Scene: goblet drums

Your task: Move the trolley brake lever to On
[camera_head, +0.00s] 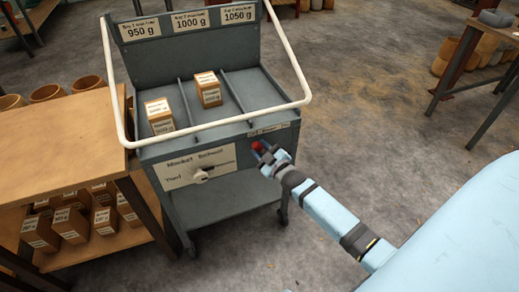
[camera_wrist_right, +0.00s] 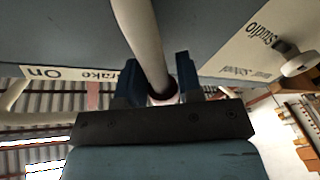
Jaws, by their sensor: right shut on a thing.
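The trolley (camera_head: 215,195) is grey, with a pale bent rail. A small brake label (camera_head: 270,129) is on its front at the upper right; in the right wrist view the label (camera_wrist_right: 60,73) shows "On" at its left end. The brake lever has a red knob (camera_head: 257,146) below the left part of the label. In the right wrist view the lever's pale rod (camera_wrist_right: 145,45) runs between the fingers, away from "On". My right gripper (camera_head: 266,152) is shut on the lever, its fingers (camera_wrist_right: 158,80) partly hiding the knob. My left gripper is not in view.
Wooden boxes (camera_head: 208,88) stand in the trolley's top compartments. A wooden table (camera_head: 60,140) with several boxes below stands close at the left. A white knob (camera_head: 201,176) is on the trolley's front sign. Open floor (camera_head: 370,90) lies to the right.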

